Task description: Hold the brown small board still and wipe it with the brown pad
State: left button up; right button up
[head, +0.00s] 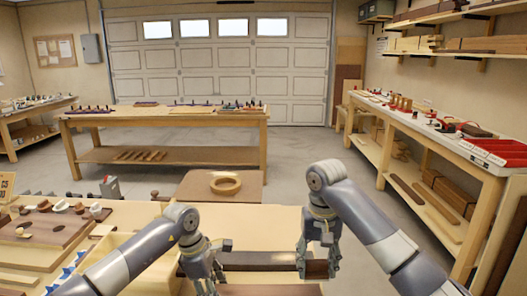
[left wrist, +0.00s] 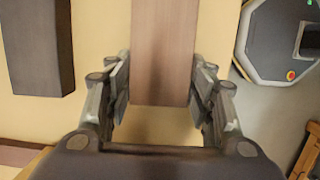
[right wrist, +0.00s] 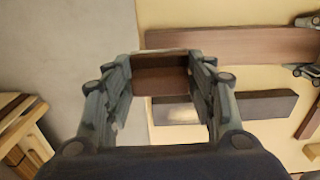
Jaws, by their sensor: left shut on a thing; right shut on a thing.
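The brown small board (left wrist: 163,50) lies flat on the bench, with its end between the fingers of my left gripper (left wrist: 163,95). It also shows in the right wrist view (right wrist: 230,42) and at the bottom edge of the head view (head: 268,290). My left gripper in the head view (head: 205,275) is shut on it. My right gripper (head: 318,255) is shut on the brown pad (right wrist: 163,80), near the board's other end. The pad shows in the head view (head: 316,269). I cannot tell whether the pad touches the board.
A dark bar (head: 258,259) lies on the bench beside the board, on its far side. A wooden ring (head: 225,184) lies on a brown surface farther off. A board with several small pieces (head: 50,226) is at the left. The pale bench top (head: 250,220) behind the bar is clear.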

jog(key=shift+r, duration=2.55)
pick_arm(q)
jog(key=o, duration=1.1)
jog(key=shift+c, duration=0.2)
jog(key=shift+d+p+v, duration=0.25)
jog(key=shift+p+v, duration=0.3)
jog(key=shift+v, duration=0.55)
jog(key=shift+d+p+v, duration=0.25)
jog(key=shift+p+v, duration=0.35)
jog(key=shift+v, duration=0.45)
jog(key=shift+d+p+v, duration=0.3)
jog(key=shift+p+v, duration=0.25)
jog(key=shift+v, duration=0.55)
pick_arm(e)
jog(key=shift+r, duration=1.7)
pick_arm(q)
jog(key=shift+r, duration=0.35)
jog(key=v, duration=1.2)
